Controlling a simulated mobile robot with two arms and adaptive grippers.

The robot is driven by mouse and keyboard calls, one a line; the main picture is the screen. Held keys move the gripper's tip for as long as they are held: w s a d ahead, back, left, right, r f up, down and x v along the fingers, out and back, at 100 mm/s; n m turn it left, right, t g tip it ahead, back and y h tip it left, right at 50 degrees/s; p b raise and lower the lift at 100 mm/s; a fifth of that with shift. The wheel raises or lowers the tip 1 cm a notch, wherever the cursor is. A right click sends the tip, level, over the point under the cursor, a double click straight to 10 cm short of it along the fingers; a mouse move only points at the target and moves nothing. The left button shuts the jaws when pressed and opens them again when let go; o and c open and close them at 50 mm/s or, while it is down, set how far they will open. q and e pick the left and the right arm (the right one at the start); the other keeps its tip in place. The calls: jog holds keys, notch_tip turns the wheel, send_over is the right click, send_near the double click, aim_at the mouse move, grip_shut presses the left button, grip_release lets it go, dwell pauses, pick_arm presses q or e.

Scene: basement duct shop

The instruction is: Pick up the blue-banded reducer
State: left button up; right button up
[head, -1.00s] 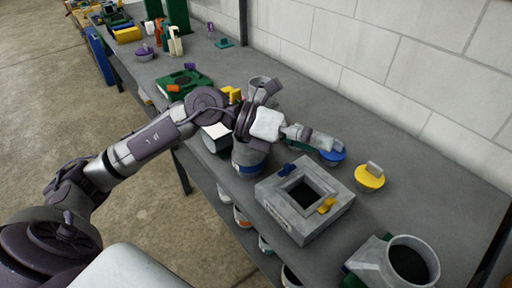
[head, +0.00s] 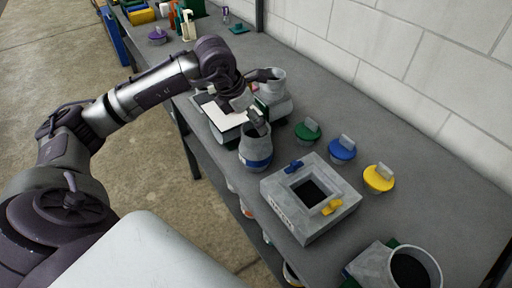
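The blue-banded reducer (head: 256,155) is a grey, open-topped piece with a blue band low on its side. It stands upright on the grey bench, left of the square grey block. My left gripper (head: 254,117) points down at the reducer's top rim from behind and to the left. Its fingertips overlap the rim in the picture. I cannot tell whether they touch it or are closed on it. My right gripper is out of view.
The square grey block (head: 276,205) has blue and yellow tabs. Green (head: 308,130), blue (head: 342,150) and yellow (head: 378,178) knobbed discs lie behind it. A white-topped item (head: 221,116) and another grey fitting (head: 273,89) are close to my gripper. A wall borders the bench.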

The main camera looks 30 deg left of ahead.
aim_at(259, 136)
pick_arm(q)
jog(key=shift+w+d+f+p, duration=0.1)
jog(key=shift+f+p, duration=0.35)
jog(key=shift+f, duration=0.15)
jog(key=p+x, duration=0.1)
jog(key=x, duration=0.2)
jog(key=shift+f, duration=0.3)
jog(key=shift+w+f, duration=0.15)
jog(key=shift+f, duration=0.2)
jog(key=shift+r, duration=0.1)
jog(key=c, duration=1.7)
